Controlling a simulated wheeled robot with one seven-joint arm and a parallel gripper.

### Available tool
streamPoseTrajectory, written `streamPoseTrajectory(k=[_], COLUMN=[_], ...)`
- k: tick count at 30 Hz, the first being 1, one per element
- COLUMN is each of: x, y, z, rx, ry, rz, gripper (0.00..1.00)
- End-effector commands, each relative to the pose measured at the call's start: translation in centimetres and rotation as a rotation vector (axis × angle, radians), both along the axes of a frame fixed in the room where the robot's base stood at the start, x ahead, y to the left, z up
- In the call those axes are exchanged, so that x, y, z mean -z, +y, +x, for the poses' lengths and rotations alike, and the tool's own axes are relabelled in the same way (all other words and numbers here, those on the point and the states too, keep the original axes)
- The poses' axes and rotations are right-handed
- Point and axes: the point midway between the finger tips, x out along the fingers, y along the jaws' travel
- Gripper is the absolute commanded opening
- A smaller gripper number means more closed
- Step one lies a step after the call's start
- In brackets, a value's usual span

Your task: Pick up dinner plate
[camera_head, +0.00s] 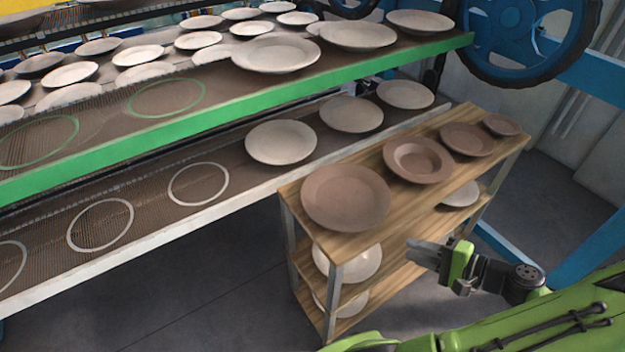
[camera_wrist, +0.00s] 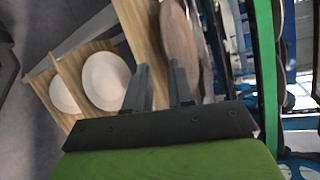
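A large brown dinner plate (camera_head: 346,197) lies flat at the near left end of the wooden cart's top shelf (camera_head: 385,200). It also shows steeply foreshortened in the wrist view (camera_wrist: 178,35), just beyond the fingertips. My gripper (camera_head: 408,248) is in front of the cart, right of and apart from this plate. In the wrist view my gripper (camera_wrist: 160,66) has its two fingers spread with an empty gap, so it is open. The fingers partly hide the plate and shelf edge there.
A brown bowl-like plate (camera_head: 419,160) and smaller brown plates (camera_head: 468,139) share the top shelf. Pale plates (camera_head: 350,262) sit on the lower shelves. The green-edged rack (camera_head: 250,113) with pale plates stands behind, left. A blue wheel (camera_head: 525,40) is at back right. Floor right is open.

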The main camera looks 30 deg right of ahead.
Motion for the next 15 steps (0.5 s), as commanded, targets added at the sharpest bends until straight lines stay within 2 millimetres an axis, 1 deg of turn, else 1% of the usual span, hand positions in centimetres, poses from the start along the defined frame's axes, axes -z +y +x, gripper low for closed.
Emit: streamPoseTrajectory(k=[1,2,5,12,15], x=[0.3,0.3,0.6,2.4,3.0], y=[-0.4,-0.5,-0.1,2.0,2.6], z=[-0.5,-0.5,0.4,5.9,7.8], rx=[0.027,0.035,0.037,0.031,0.031], ry=[-0.018,-0.025,-0.033,-0.030,-0.029], rz=[0.010,0.012,0.016,0.016,0.015], gripper=[0.23,0.23,0.23,0.23,0.23])
